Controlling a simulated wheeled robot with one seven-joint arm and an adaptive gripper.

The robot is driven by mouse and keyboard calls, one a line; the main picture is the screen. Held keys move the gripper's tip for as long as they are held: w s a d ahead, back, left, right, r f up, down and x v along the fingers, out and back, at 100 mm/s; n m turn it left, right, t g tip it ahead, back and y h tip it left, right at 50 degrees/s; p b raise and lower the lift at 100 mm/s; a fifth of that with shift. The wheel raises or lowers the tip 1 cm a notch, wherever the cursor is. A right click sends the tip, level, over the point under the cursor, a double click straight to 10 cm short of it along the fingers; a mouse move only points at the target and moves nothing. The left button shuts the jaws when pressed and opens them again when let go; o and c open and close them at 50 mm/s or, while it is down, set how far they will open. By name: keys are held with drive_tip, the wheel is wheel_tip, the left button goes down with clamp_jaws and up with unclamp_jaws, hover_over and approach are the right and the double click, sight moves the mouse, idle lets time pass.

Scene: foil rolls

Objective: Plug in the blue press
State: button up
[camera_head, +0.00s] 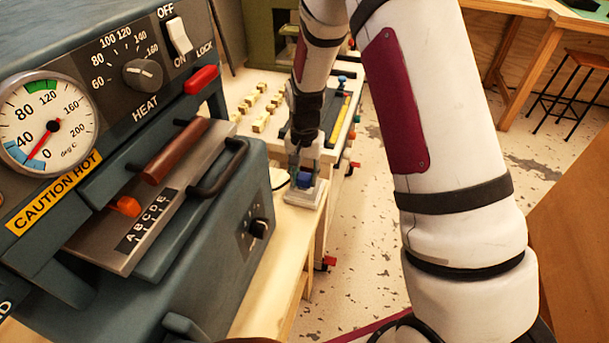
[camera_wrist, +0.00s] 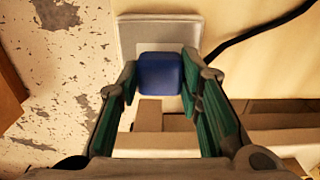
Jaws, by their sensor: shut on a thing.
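The press (camera_head: 235,205), a large blue-grey machine with a dial gauge and a heat knob, fills the left of the head view. My gripper (camera_head: 304,172) points down beyond it at the edge of a pale bench. It is shut on a blue plug (camera_wrist: 160,74), with one green-padded finger on each side of it in the wrist view. The plug is over a pale square socket block (camera_wrist: 135,28), which also shows in the head view (camera_head: 308,197). The plug's underside is hidden, so I cannot tell how far it sits in the socket.
A black cable (camera_wrist: 262,29) runs across the bench away from the socket block. A table (camera_head: 245,93) with several small yellowish blocks stands behind. A black-legged stool (camera_head: 575,95) is at the far right. The speckled floor is mostly open.

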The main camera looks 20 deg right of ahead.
drive_tip(key=shift+f+b, duration=0.3)
drive_tip(key=shift+f, duration=0.3)
drive_tip(key=o, duration=1.1)
drive_tip(key=shift+o, duration=0.2)
drive_tip(key=shift+r, duration=0.1)
wheel_tip(320, 180, up, 12)
drive_tip(key=s+r+n+t+p, duration=0.3)
drive_tip(key=s+r+n+p, duration=0.15)
drive_tip(key=s+r, duration=1.7)
drive_tip(key=s+n+t+p, duration=0.1)
drive_tip(key=s+n, duration=0.1)
drive_tip(key=s, duration=0.8)
drive_tip(key=shift+s+d+r+n, duration=0.15)
drive_tip(key=shift+s+r+n, duration=0.2)
drive_tip(key=shift+r, duration=0.1)
